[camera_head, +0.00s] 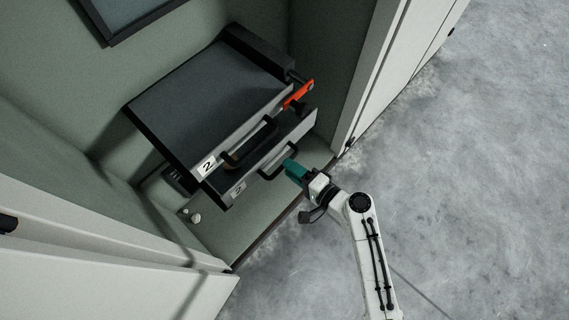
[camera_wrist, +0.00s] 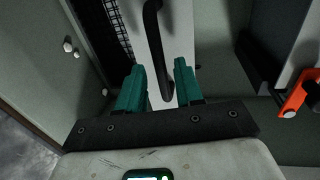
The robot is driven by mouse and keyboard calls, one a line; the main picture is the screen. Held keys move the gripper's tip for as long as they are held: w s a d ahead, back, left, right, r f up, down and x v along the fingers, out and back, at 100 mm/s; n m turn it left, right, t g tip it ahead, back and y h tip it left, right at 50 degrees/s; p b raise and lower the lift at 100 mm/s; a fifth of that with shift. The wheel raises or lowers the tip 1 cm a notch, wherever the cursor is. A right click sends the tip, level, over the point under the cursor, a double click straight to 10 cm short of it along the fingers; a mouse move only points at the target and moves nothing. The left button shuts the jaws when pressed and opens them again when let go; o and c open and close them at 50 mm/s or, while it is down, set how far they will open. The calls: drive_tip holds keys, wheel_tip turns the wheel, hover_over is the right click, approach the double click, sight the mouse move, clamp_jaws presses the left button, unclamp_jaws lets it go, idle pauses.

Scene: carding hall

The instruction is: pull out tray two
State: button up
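Two dark-topped trays with pale fronts and black bar handles sit one above the other in the cabinet. The upper tray (camera_head: 215,95) has a front label (camera_head: 207,165) reading 2. The lower tray (camera_head: 306,128) sits beneath it; its small label (camera_head: 238,188) is hard to read. My gripper (camera_head: 290,168) is at the right end of the lower tray's handle (camera_head: 270,170). In the wrist view my gripper (camera_wrist: 158,80) has its teal fingers apart, with a black handle (camera_wrist: 152,35) running between them. I see gaps beside the handle, and no grip on it.
An orange piece (camera_head: 298,94) is at the upper tray's right front corner; it also shows in the wrist view (camera_wrist: 297,95). Pale cabinet doors stand at left (camera_head: 90,265) and right (camera_head: 370,70). Small white knobs (camera_head: 193,216) are on the cabinet floor. The grey floor (camera_head: 470,190) at right is clear.

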drive_tip(key=shift+x, duration=1.65)
drive_tip(key=shift+c, duration=0.5)
clamp_jaws()
